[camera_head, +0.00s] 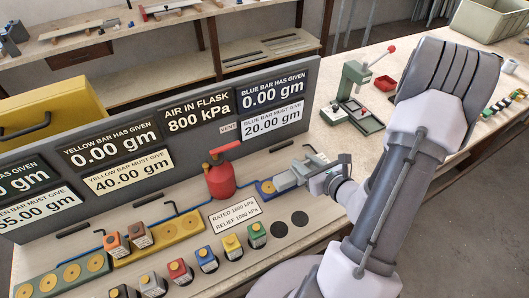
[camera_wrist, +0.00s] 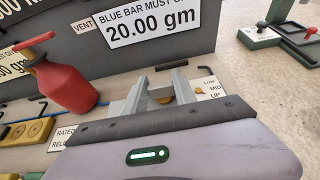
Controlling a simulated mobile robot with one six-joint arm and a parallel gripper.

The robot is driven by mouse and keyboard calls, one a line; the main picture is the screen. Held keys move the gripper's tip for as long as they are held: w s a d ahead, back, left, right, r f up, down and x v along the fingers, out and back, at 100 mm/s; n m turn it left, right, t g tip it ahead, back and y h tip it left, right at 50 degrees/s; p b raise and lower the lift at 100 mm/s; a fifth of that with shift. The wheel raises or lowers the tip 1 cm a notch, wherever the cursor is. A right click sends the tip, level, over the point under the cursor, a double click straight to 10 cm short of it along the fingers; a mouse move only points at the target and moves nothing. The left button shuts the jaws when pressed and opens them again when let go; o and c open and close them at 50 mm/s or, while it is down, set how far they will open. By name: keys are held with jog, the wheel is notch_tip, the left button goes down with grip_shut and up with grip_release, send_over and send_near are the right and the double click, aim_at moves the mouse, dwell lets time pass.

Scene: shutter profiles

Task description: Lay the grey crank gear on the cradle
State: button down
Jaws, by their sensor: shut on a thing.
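My gripper (camera_head: 287,178) is at the right end of the blue bar (camera_head: 265,188), near the panel's foot. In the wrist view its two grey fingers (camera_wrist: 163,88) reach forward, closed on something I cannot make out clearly. A small brass-coloured disc (camera_wrist: 162,98) shows between the fingers. I cannot pick out a grey crank gear or a cradle for certain in either view. The fingers and palm hide much of what lies at the grip.
A red flask (camera_head: 221,178) stands just left of my gripper. The grey panel (camera_head: 200,125) with number signs rises behind it. Several coloured blocks (camera_head: 207,257) line the bench front. A green press (camera_head: 355,77) and a red tray (camera_head: 385,83) stand farther back right.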

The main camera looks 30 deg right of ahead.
jog(key=b+x, duration=0.2)
jog(key=x, duration=1.2)
jog(key=shift+a+r, duration=0.1)
jog(key=shift+r, duration=0.2)
jog(key=c, duration=1)
grip_release()
